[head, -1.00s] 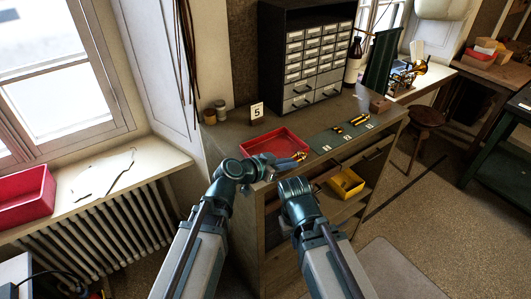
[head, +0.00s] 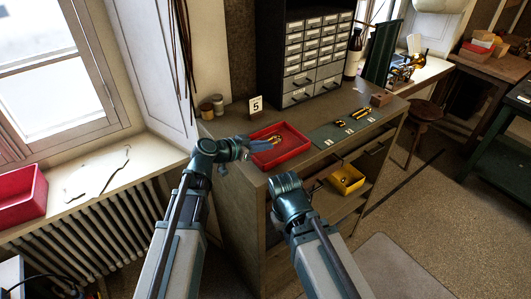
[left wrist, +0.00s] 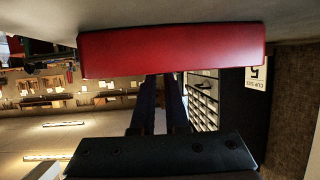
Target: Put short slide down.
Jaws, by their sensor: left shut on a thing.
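My left gripper (head: 262,145) reaches in from the left over the near-left part of the red tray (head: 304,150) on the cabinet top. It is shut on a small brass piece, which I take to be the short slide (head: 277,138). The piece shows just past the fingertips, inside the tray's outline; I cannot tell whether it touches the tray floor. In the left wrist view the fingers (left wrist: 160,105) run up towards the red tray wall (left wrist: 170,50), and the slide is hidden. My right arm is bent in front of the cabinet; its gripper does not show.
A drawer unit (head: 312,60), a card marked 5 (head: 256,106) and jars (head: 211,107) stand behind. A yellow bin (head: 347,180) sits lower on a shelf.

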